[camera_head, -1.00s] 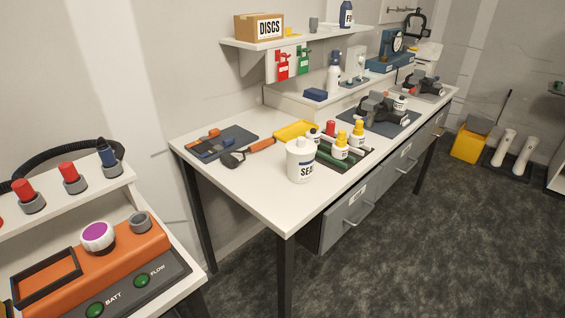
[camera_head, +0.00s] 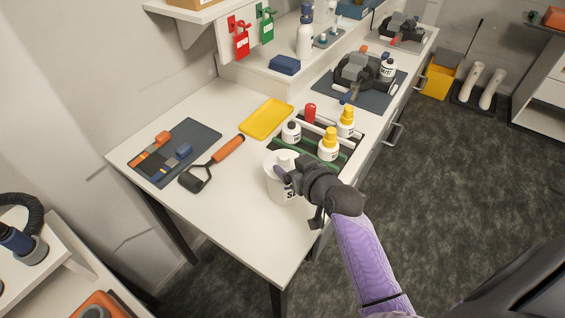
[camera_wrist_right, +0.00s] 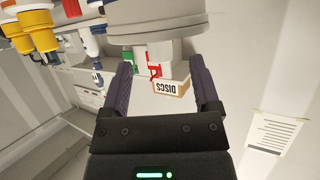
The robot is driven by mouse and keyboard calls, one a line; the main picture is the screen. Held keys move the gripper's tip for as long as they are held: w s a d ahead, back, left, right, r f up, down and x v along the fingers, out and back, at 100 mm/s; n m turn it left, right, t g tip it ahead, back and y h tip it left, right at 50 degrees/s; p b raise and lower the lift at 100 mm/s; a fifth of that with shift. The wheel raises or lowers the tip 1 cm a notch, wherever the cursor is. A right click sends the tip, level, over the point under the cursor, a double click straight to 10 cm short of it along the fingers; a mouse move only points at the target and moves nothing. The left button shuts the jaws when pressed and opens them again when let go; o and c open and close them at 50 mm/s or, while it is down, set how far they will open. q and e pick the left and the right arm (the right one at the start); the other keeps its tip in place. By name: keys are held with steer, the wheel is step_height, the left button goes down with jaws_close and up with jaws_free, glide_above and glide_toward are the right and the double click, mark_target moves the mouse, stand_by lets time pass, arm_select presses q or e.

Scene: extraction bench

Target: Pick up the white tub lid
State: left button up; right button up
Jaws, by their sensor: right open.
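The white tub (camera_head: 276,191) stands upright near the front edge of the bench, its dark label partly hidden by my right gripper. Its white lid (camera_head: 271,160), with a raised knob, is on top. My right gripper (camera_head: 287,175) reaches in from the right at the lid's near side. In the right wrist view, which looks upside down, the lid (camera_wrist_right: 150,30) is at the top and its knob lies just beyond the two open, dark fingers (camera_wrist_right: 160,72). The fingers look empty, and I cannot tell whether they touch the lid. My left gripper is not in view.
White and yellow-capped bottles (camera_head: 328,144) stand in a dark rack close behind the tub. The bench's front left corner is clear.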

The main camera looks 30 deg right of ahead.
mark_target(287, 161)
steer(key=shift+x, duration=1.05)
steer(key=shift+w+f, duration=0.2)
steer(key=shift+w, duration=0.25)
steer(key=shift+c, duration=0.5)
jaws_close()
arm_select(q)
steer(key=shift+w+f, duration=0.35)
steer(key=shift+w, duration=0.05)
